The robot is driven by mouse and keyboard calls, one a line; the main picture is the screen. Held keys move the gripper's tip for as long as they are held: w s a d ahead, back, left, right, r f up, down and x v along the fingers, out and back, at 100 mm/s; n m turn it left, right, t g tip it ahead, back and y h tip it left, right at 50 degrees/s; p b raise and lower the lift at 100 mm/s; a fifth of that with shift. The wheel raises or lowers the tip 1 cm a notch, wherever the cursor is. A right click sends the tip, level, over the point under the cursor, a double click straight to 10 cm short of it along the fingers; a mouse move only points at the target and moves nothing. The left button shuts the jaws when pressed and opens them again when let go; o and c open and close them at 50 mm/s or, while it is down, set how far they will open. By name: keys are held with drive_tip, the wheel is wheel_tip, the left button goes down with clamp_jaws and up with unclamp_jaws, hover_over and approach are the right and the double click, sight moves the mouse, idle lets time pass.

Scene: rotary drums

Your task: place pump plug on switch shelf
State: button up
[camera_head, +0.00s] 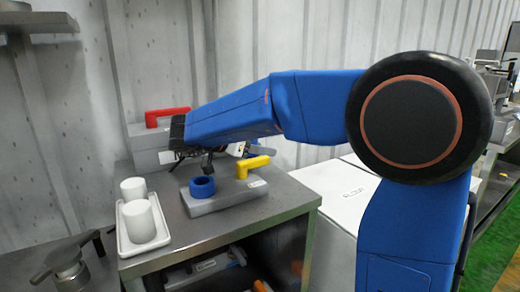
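A grey metal table (240,224) stands in front of me. On it a grey block (228,201) carries a blue ring-shaped piece (202,187) and a yellow L-shaped handle (252,165). Two white cylinders (139,221) stand upright on a white tray (164,238) at the table's left. I cannot tell which thing is the pump plug or which is the switch shelf. My gripper (208,168) is just above and behind the blue piece. Its fingers are dark, small and partly hidden by my blue arm, so I cannot tell whether it is open or holds anything.
A grey box (146,140) with a red handle (167,115) stands at the back. A wall shelf (40,22) is at the upper left. Metal fittings (68,265) lie at the lower left. White boxes (335,190) stand right of the table. The table's front right is clear.

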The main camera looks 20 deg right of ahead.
drive_tip(key=shift+r, duration=0.1)
drive_tip(key=v, duration=1.2)
